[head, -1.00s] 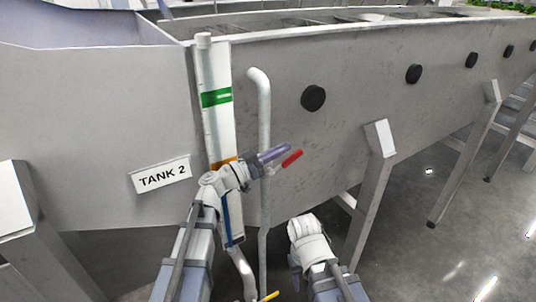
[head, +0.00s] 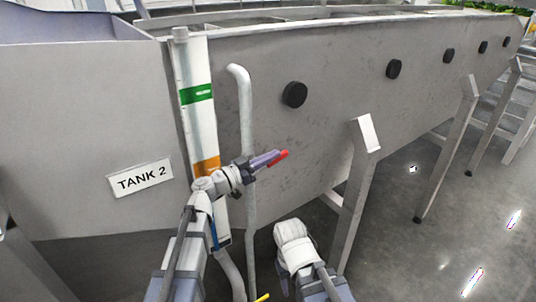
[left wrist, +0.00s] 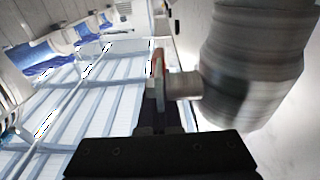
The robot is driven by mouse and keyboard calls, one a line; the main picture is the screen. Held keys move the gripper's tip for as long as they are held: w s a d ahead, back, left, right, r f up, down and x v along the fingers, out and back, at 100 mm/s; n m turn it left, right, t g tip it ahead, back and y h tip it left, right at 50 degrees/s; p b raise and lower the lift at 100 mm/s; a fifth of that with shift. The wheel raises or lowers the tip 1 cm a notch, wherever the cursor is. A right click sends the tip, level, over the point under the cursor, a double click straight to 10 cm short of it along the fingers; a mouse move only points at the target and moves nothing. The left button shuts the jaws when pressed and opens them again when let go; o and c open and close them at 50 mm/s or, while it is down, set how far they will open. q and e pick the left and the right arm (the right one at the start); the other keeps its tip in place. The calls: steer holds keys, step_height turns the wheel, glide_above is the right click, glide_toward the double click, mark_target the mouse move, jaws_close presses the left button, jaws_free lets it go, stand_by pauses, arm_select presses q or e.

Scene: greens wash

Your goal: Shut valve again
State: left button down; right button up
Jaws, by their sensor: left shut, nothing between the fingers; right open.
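A red valve handle (head: 279,157) shows in the head view in front of the tank wall, near the standing grey pipe. My left gripper (head: 264,160) is shut, with nothing between its fingers, and its tips overlap or lie right beside the handle; contact cannot be told. In the left wrist view my left gripper (left wrist: 152,112) is dark; the handle is a thin red edge (left wrist: 158,62) seen nearly edge-on, beside a metal valve stem (left wrist: 183,85). My right gripper (head: 283,280) is low, right of the pipe, apart from the handle; its fingers are mostly hidden.
The grey tank (head: 330,130) bears a "TANK 2" sign (head: 140,178) and black round plugs (head: 295,94). A white post with green and orange bands (head: 197,95) and a grey pipe (head: 246,130) stand close by. A tank leg (head: 352,200) stands right. A yellow handle (head: 262,297) shows below.

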arm_select(q)
steer(key=shift+r, duration=0.15)
steer(key=shift+f, duration=0.2)
arm_select(e)
steer(key=shift+r, duration=0.5)
